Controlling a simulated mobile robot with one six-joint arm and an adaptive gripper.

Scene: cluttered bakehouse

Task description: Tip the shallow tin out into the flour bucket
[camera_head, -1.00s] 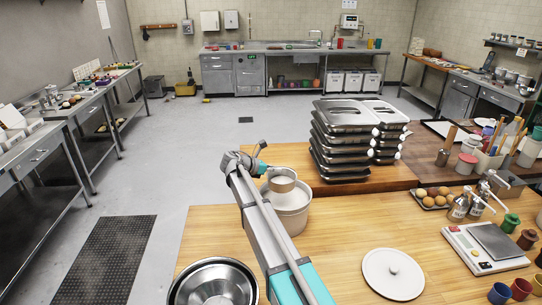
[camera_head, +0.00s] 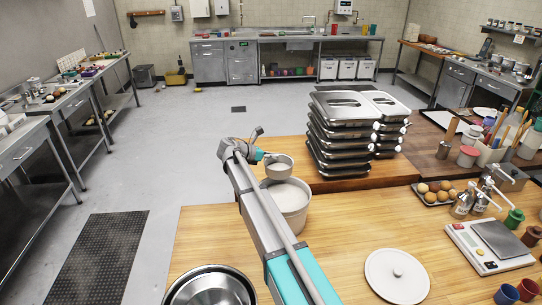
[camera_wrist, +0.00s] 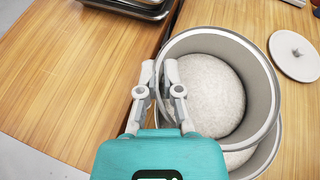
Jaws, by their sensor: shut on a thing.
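The shallow tin (camera_head: 279,171) is grey and round, and it is in my gripper (camera_head: 263,157). In the wrist view my gripper (camera_wrist: 159,73) is shut on the near-left wall of the tin (camera_wrist: 268,88). A pale, speckled powdery fill shows inside the tin. The tin looks close to level, above the flour bucket and toward its far-left side in the head view. The flour bucket (camera_head: 294,222) is a pale round pail on the wooden table, with whitish flour visible inside. In the wrist view the tin hides most of the bucket (camera_wrist: 265,160).
Stacked metal trays (camera_head: 341,150) stand just behind and right of the bucket. A round white lid (camera_head: 397,275) lies to its right, a metal bowl (camera_head: 210,287) at front left. Eggs (camera_head: 436,190), oil cans (camera_head: 463,203) and a scale (camera_head: 489,247) are farther right.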

